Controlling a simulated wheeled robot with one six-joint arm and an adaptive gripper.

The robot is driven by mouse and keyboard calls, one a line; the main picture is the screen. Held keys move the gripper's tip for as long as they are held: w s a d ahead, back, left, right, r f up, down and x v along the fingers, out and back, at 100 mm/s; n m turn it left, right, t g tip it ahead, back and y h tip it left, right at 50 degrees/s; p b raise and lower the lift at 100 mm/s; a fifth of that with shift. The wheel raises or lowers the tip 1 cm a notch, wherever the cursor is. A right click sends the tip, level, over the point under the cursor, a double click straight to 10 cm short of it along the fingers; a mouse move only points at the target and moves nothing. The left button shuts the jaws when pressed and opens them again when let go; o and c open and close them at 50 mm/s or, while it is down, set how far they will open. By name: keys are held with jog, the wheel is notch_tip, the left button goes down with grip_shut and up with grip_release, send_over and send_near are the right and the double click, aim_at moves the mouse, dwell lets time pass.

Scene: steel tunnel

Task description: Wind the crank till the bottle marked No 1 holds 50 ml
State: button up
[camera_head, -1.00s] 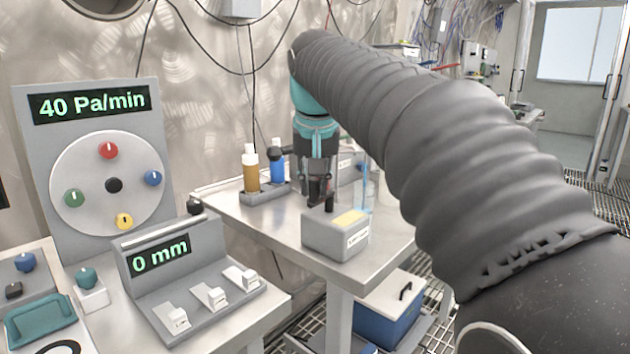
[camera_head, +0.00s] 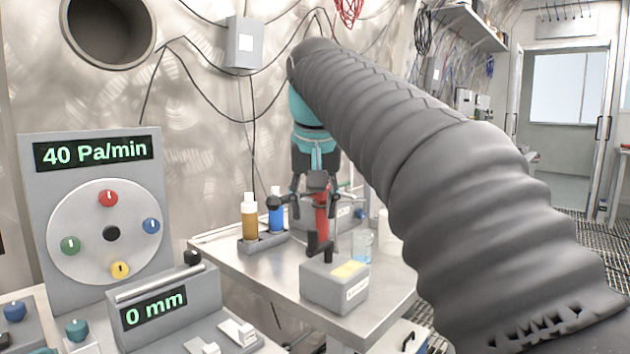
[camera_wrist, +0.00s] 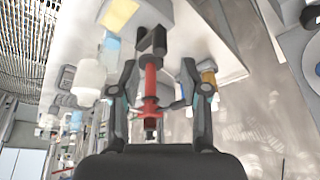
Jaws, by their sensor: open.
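My gripper (camera_head: 316,200) hangs above the right-hand bench, pointing down with its fingers spread. In the wrist view (camera_wrist: 160,100) a red upright piece (camera_wrist: 151,85) stands between the fingers, with a gap on both sides. The red piece also shows below the gripper in the head view (camera_head: 321,213). A dark crank-like piece (camera_head: 318,244) sits at its lower end, above a grey box with a yellow label (camera_head: 335,286). A glass vessel (camera_head: 362,247) stands behind the box. I cannot read a No 1 mark or a liquid level on any bottle.
An amber bottle (camera_head: 249,220) and a blue bottle (camera_head: 276,217) stand in a grey rack at the bench's back left. A dial panel reading 40 Pa/min (camera_head: 97,200) and a unit reading 0 mm (camera_head: 153,308) stand on the nearer left bench. The wall is close behind.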

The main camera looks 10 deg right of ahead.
jog(key=v, duration=0.5)
jog(key=shift+r, duration=0.3)
jog(key=shift+s, duration=0.1)
jog(key=s+d+f, duration=0.1)
jog(key=s+f, duration=0.5)
jog(key=f, duration=0.5)
jog(key=s+d+f+n, duration=0.1)
jog(key=s+f, duration=0.6)
jog(key=f, duration=0.4)
jog(key=s+d+f+t, duration=0.1)
jog(key=s+f, duration=0.6)
jog(key=f, duration=0.5)
jog(key=shift+n+y, duration=0.4)
jog(key=shift+d+f, duration=0.1)
